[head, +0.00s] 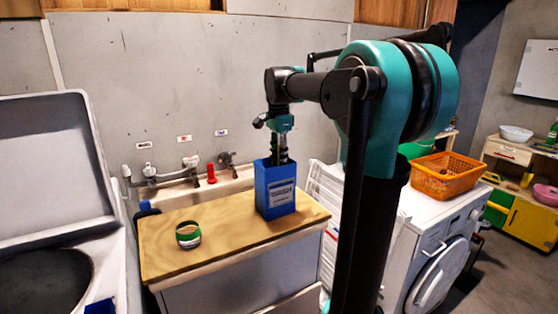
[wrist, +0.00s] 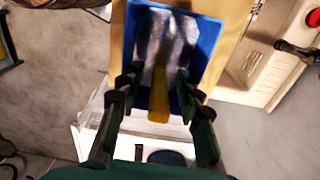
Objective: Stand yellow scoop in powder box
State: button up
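The blue powder box (head: 274,196) stands upright on the wooden counter top. In the wrist view its blue wall (wrist: 200,30) surrounds a pale grey-white inside. The yellow scoop (wrist: 159,98) shows there as a yellow handle rising from the box toward the camera; its lower end is not clear. My gripper (head: 279,155) points down at the box's open top, its fingertips at or just inside the rim. In the wrist view my gripper (wrist: 156,80) has its fingers apart, one on each side of the yellow handle, with a gap visible on both sides. The scoop is hidden in the head view.
A green-and-white banded round container (head: 188,235) stands left of the box on the wooden counter top (head: 235,231). Sink taps (head: 190,162) are behind. A washing machine (head: 425,240) with an orange basket (head: 446,176) is at right. The counter's front is mostly clear.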

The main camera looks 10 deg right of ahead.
notch_tip(320, 180, up, 12)
jog(key=shift+r, duration=0.2)
dwell(0.4)
dwell(1.4)
